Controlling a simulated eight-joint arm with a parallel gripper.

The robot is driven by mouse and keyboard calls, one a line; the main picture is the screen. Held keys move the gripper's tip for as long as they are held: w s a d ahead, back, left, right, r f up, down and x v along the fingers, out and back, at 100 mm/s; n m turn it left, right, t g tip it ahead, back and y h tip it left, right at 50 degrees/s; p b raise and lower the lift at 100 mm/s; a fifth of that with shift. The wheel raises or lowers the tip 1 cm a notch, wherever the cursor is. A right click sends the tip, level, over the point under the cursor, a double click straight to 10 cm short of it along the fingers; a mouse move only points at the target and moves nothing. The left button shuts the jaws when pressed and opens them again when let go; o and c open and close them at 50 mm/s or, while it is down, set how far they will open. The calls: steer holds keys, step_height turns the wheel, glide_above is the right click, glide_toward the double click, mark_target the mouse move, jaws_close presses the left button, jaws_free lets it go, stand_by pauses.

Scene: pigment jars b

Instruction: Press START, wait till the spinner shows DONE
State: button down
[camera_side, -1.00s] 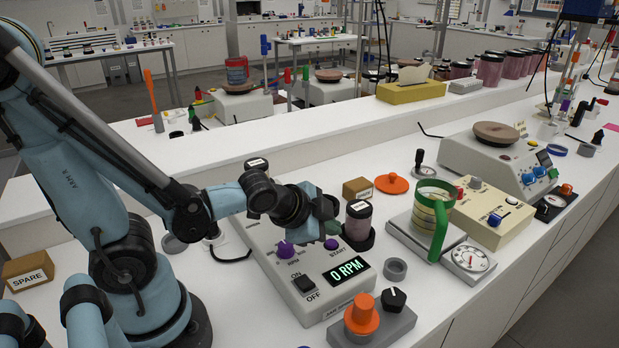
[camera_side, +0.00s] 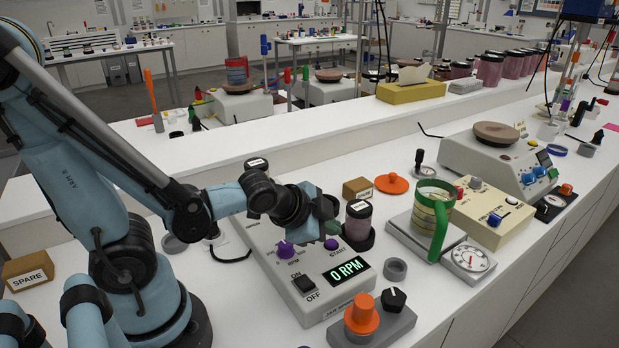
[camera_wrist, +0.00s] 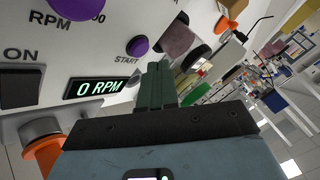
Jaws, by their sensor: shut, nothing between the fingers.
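The spinner (camera_side: 318,312) is a pale box on the bench with a lit display (camera_side: 347,269) reading 0 RPM. The display also reads 0 RPM in the wrist view (camera_wrist: 96,88). Its purple START button (camera_side: 331,244) shows just below my gripper (camera_side: 328,228). In the wrist view the START button (camera_wrist: 137,46) lies up and left of my dark green fingertips (camera_wrist: 160,66), apart from them in the picture. My gripper is shut and empty. The exact gap between fingertips and button is hard to tell.
A purple knob (camera_side: 285,249) and a black ON/OFF switch (camera_side: 304,283) sit on the same panel. A lidded jar (camera_side: 358,221) in a black holder stands close right of my gripper. An orange knob (camera_side: 361,315) stands in front of the spinner.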

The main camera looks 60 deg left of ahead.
steer(key=shift+f, duration=0.1)
stand_by(0.3)
steer(key=shift+f, duration=0.35)
